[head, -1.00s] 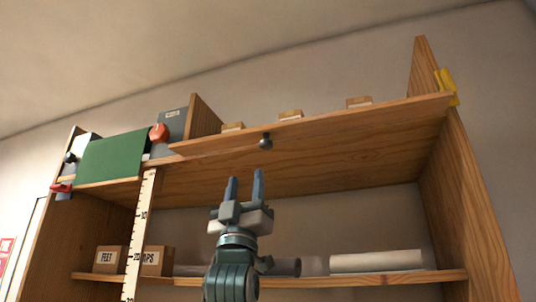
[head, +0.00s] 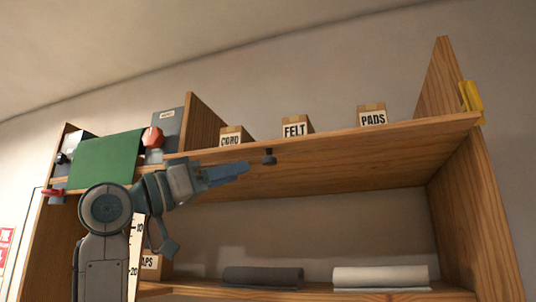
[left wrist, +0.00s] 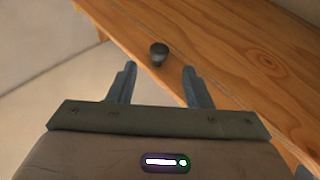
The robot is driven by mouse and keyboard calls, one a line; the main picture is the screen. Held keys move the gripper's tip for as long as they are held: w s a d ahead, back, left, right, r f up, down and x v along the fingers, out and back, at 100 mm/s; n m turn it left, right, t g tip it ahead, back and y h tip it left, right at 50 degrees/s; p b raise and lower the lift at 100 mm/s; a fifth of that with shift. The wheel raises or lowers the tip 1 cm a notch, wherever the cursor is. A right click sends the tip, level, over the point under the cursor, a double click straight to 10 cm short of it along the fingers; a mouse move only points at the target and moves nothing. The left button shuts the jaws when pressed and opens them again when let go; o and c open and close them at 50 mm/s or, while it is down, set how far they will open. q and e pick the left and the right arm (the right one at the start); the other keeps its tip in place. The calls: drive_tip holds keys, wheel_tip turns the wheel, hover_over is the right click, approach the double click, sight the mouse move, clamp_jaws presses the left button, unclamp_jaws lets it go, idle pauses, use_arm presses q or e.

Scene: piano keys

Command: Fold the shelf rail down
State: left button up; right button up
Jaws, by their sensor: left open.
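The wooden shelf rail (head: 370,139) runs along the front of the upper shelf. A dark round knob (head: 269,157) sticks down just under its front edge. The rail does not stand up in front of the labelled boxes; its exact angle is hard to tell. My left gripper (head: 242,169) is open and empty, pointing right, with its tips just left of the knob. In the left wrist view the knob (left wrist: 159,54) lies ahead of and between the open fingers (left wrist: 159,68), near the plank's edge, apparently untouched. My right gripper is not in view.
Boxes marked CORD (head: 231,141), FELT (head: 294,130) and PADS (head: 372,117) stand on the upper shelf. A green panel (head: 104,163) is at left, a yellow piece (head: 471,98) at right. Dark (head: 263,277) and white (head: 380,277) rolls lie below.

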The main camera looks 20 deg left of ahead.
sight(263, 162)
use_arm(q)
drive_tip(key=p+x, duration=0.4)
drive_tip(key=x, duration=0.4)
drive_tip(key=shift+s+r, duration=0.15)
drive_tip(key=shift+w+d+p, duration=0.3)
drive_tip(key=shift+w, duration=0.1)
